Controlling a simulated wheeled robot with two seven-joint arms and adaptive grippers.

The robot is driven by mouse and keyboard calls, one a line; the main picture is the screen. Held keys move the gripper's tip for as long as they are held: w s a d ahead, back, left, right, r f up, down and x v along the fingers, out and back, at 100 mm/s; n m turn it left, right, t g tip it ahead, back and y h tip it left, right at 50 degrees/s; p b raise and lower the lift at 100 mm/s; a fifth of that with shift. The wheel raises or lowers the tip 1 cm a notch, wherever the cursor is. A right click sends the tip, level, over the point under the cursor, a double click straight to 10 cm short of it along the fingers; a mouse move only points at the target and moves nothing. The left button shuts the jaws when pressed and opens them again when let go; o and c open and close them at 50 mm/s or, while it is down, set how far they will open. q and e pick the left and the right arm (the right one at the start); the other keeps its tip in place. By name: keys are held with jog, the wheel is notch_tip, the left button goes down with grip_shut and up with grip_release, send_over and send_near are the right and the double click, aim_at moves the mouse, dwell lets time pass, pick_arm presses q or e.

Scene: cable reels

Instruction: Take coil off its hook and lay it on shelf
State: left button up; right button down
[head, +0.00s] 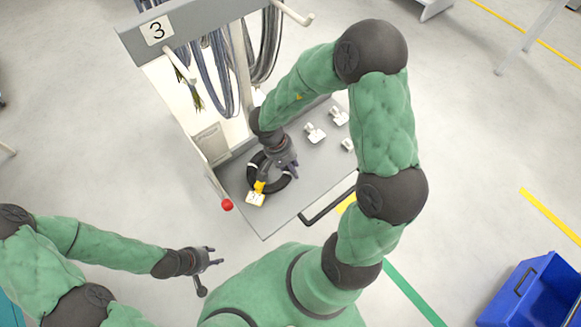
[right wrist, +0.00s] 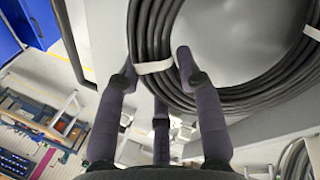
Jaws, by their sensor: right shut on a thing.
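The black cable coil (head: 284,183) with white ties and a yellow-and-white tag (head: 256,197) is over the grey shelf (head: 306,187) of the cart, near its left end. I cannot tell whether it rests on the shelf or hangs just above it. My right gripper (head: 285,171) is shut on the coil's ring. In the right wrist view, its fingers (right wrist: 158,68) straddle the black coil (right wrist: 240,95) beside a white tie. My left gripper (head: 214,256) is open and empty, in front of the cart's left side.
The grey rail (head: 190,27) marked 3 bears pegs (head: 298,15) with other hanging cables (head: 222,70). Several small white-and-grey items (head: 316,133) lie on the shelf's right part. A red knob (head: 227,205) stands at its left edge. A blue bin (head: 535,295) is at lower right.

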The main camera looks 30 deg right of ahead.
dwell(0.3)
jog(key=c, duration=0.7)
grip_release()
jog(key=shift+c, duration=0.2)
jog(key=o, duration=0.6)
jog(key=shift+o, duration=0.2)
jog(key=p+v, duration=1)
jog(key=p, duration=0.6)
dwell(1.1)
dwell(0.3)
